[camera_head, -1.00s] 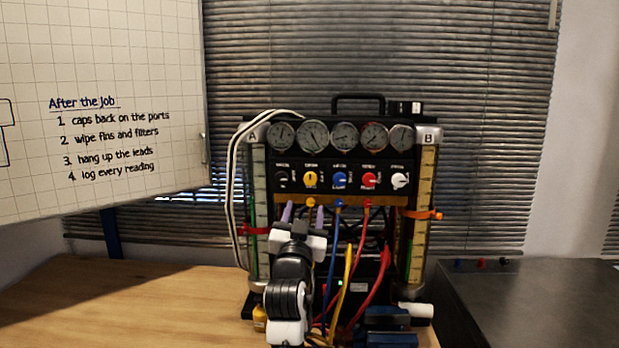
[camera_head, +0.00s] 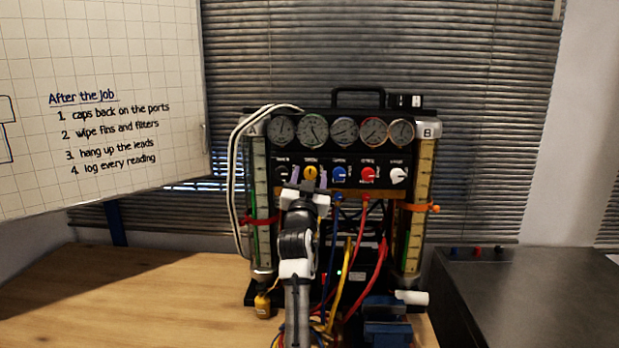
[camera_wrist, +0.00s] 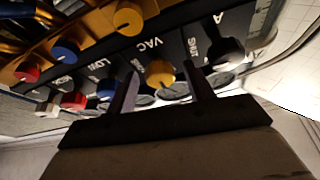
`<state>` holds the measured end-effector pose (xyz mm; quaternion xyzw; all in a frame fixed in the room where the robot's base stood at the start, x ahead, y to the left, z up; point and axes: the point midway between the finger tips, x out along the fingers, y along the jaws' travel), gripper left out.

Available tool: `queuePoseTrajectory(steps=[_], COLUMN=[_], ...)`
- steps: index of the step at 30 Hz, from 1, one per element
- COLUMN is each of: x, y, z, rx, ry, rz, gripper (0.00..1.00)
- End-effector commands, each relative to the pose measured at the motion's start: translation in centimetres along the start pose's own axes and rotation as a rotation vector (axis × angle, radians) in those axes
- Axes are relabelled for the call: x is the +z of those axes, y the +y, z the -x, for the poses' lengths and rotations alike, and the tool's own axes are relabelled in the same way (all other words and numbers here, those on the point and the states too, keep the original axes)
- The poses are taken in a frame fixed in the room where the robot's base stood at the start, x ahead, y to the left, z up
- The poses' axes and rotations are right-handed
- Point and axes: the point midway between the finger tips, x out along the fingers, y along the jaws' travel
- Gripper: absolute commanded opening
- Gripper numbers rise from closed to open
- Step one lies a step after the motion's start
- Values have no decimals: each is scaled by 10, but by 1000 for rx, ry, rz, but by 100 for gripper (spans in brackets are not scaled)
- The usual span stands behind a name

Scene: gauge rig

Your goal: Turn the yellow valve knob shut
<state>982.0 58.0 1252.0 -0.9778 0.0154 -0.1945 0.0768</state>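The yellow valve knob (camera_head: 310,172) is on the black valve panel, second from the left, below the gauges. It also shows in the wrist view (camera_wrist: 160,74), where the panel appears flipped. My gripper (camera_head: 307,181) is open in front of the panel at the knob's height. In the wrist view my gripper (camera_wrist: 162,70) has one purple-grey finger on each side of the yellow knob, with a gap on both sides. I cannot tell how far the tips reach along the knob's depth. The knob's pointer line is too small to read surely.
A black knob (camera_head: 281,173) and a blue knob (camera_head: 339,173) flank the yellow one; red (camera_head: 368,174) and white (camera_head: 398,175) knobs are further right. Yellow, blue and red leads hang below. A blue vise-like block (camera_head: 387,322) stands at the rig's lower right.

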Motion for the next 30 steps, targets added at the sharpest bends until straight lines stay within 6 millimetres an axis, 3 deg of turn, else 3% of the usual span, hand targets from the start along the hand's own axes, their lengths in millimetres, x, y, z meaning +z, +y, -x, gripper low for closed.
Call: queuePoseTrajectory(steps=[1, 10, 20, 30], x=[0, 0, 3, 6], y=[0, 0, -1, -4], z=[0, 0, 2, 3], rx=[0, 0, 17, 104], ry=[0, 0, 0, 1], rz=[0, 0, -45, -265], gripper=[47, 8, 8, 8])
